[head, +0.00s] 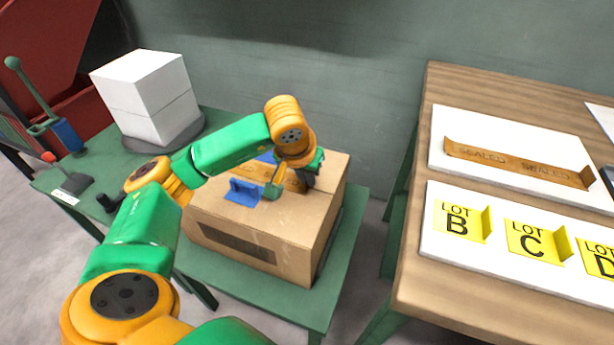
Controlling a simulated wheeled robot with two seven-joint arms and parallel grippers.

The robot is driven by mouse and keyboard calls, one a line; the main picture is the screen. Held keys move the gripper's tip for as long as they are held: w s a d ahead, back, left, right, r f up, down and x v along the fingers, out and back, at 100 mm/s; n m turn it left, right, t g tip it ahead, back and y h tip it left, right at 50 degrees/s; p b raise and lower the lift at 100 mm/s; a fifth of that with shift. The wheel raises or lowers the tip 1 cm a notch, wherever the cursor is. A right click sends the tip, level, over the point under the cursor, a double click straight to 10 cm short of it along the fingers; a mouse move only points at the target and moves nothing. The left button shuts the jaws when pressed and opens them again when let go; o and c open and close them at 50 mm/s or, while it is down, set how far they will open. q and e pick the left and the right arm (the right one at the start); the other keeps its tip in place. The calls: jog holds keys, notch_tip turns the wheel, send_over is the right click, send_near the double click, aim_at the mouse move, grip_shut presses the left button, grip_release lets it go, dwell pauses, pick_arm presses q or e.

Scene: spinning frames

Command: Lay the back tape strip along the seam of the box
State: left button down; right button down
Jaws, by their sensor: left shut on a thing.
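The cardboard box (297,232) stands on a green table, its top facing up. My left gripper (287,180) is low over the box top and shut on an orange-brown tape strip (284,177). The strip lies at or just above the top; my gripper hides part of it and most of the seam, so I cannot tell whether it touches. Another brown tape strip (515,162), printed SEALED, lies on a white board on the wooden table at right, its ends bent up. My right gripper is not in view.
White blocks (150,95) stand on a round grey plate at the back left, near a lever tool (42,110). Yellow LOT labels (462,222) lie on a second white board on the wooden table (470,95).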

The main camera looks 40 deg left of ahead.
pick_arm(q)
jog(key=c, duration=1)
grip_release()
jog(key=shift+r, duration=0.1)
jog(key=p+v, duration=0.2)
jog(key=v, duration=1)
jog(key=shift+p, duration=0.4)
